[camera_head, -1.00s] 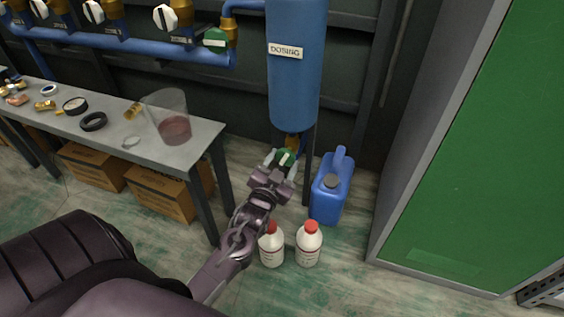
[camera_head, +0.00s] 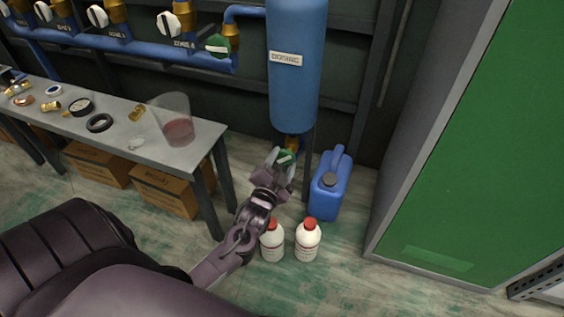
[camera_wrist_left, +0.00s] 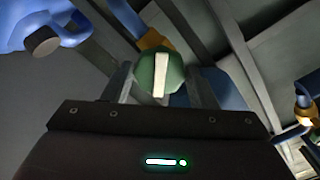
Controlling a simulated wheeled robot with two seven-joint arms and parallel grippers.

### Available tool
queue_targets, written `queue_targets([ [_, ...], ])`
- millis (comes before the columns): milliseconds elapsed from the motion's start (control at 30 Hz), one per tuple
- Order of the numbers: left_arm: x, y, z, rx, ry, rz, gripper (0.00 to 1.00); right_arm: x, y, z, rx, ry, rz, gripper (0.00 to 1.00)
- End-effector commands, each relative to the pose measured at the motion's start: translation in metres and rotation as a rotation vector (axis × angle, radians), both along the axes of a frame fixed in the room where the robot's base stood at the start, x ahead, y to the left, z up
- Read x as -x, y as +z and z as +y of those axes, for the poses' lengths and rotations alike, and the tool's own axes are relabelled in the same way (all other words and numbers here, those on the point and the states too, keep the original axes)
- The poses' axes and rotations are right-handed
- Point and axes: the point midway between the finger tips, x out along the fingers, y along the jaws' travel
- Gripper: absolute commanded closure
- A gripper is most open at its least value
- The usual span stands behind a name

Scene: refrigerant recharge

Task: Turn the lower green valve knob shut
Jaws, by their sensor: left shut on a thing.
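The lower green valve knob (camera_head: 286,158) sits under the blue dosing tank (camera_head: 298,95), on a brass fitting (camera_head: 292,142). In the left wrist view the knob (camera_wrist_left: 160,76) is green with a white bar, which stands nearly upright in that picture. My left gripper (camera_head: 281,164) reaches the knob from the front and is shut on it, with one finger at each side of the knob in the wrist view. The upper green valve knob (camera_head: 218,45) is on the blue pipe at the upper left. My right gripper is not in view.
A blue jug (camera_head: 328,190) stands right of the tank. Two white bottles with red caps (camera_head: 272,243) (camera_head: 307,243) stand below my left gripper. A grey table (camera_head: 150,146) with fittings and a beaker (camera_head: 172,122) is at left. A green-doored cabinet (camera_head: 480,150) is at right.

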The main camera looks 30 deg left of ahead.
Motion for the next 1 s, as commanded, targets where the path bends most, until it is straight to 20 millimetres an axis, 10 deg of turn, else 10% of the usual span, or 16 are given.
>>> queue_targets([
  [1000,0.0,0.004,0.0,-0.405,-0.001,0.093,0.75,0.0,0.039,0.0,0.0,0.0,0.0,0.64],
])
